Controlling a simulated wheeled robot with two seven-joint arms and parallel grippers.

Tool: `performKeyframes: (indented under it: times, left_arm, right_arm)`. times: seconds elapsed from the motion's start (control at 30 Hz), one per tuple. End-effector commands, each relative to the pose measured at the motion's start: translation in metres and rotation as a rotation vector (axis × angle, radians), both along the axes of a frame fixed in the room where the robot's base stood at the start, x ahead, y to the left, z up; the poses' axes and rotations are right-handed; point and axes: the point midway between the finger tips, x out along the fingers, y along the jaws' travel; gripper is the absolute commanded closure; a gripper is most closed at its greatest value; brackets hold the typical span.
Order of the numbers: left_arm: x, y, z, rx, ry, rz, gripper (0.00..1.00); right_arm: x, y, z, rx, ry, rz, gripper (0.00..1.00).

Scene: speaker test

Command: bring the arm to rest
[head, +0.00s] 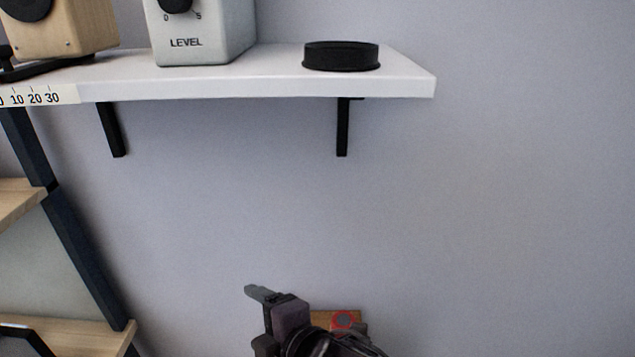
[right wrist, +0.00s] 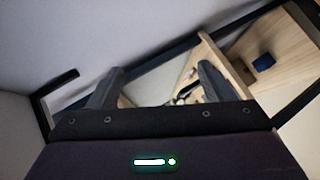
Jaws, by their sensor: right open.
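My right gripper (head: 262,294) shows at the bottom middle of the head view, below the white shelf and in front of the grey wall. In the right wrist view its two fingers (right wrist: 160,84) stand wide apart with nothing between them. The gripper is open and touches nothing that I can see. My left gripper is in neither view.
A white wall shelf (head: 270,84) holds a wooden speaker (head: 75,35), a grey box marked LEVEL (head: 200,48) and a black round disc (head: 340,57). A dark-framed wooden rack (head: 85,265) stands at left. The wall at right is bare.

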Motion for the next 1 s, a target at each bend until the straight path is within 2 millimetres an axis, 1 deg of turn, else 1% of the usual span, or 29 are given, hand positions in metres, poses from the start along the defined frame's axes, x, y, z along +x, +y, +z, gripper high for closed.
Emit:
performKeyframes:
  times: [0.03, 0.07, 0.1, 0.17, 0.2, 0.3, 0.4, 0.6, 0.7, 0.73, 0.8, 0.87, 0.97, 1.0]
  left_arm:
    - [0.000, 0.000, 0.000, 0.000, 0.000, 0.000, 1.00]
    - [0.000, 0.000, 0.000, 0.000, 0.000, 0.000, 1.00]
    - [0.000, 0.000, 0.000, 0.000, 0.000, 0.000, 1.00]
    - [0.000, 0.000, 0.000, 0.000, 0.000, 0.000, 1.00]
    - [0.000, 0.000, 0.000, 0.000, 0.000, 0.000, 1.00]
    - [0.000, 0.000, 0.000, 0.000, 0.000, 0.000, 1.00]
    - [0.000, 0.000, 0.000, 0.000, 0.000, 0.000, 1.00]
    - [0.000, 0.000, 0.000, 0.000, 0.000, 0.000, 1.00]
    - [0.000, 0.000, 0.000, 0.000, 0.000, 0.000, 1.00]
    - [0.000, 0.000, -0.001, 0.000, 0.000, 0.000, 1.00]
    - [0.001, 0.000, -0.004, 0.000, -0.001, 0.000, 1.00]
    - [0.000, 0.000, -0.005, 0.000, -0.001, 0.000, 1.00]
    - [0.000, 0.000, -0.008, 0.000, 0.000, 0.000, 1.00]
    - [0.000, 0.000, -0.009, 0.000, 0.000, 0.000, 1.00]
  right_arm:
    - [0.004, -0.029, -0.014, 0.072, 0.147, -0.150, 0.26]
    - [0.007, -0.046, -0.022, 0.114, 0.231, -0.243, 0.26]
    - [0.007, -0.072, -0.036, 0.164, 0.340, -0.369, 0.26]
    - [0.003, -0.109, -0.056, 0.234, 0.492, -0.553, 0.26]
    - [-0.002, -0.131, -0.069, 0.273, 0.578, -0.667, 0.26]
    - [-0.021, -0.176, -0.097, 0.343, 0.744, -0.899, 0.26]
    - [-0.041, -0.209, -0.117, 0.392, 0.861, -1.083, 0.26]
    - [-0.084, -0.260, -0.145, 0.456, 1.027, -1.393, 0.26]
    - [-0.108, -0.282, -0.156, 0.480, 1.089, -1.540, 0.26]
    - [-0.113, -0.286, -0.161, 0.484, 1.103, -1.573, 0.26]
    - [-0.102, -0.282, -0.188, 0.473, 1.105, -1.559, 0.26]
    - [-0.098, -0.281, -0.207, 0.468, 1.107, -1.558, 0.26]
    - [-0.093, -0.280, -0.242, 0.458, 1.115, -1.560, 0.26]
    - [-0.092, -0.280, -0.257, 0.452, 1.119, -1.561, 0.26]
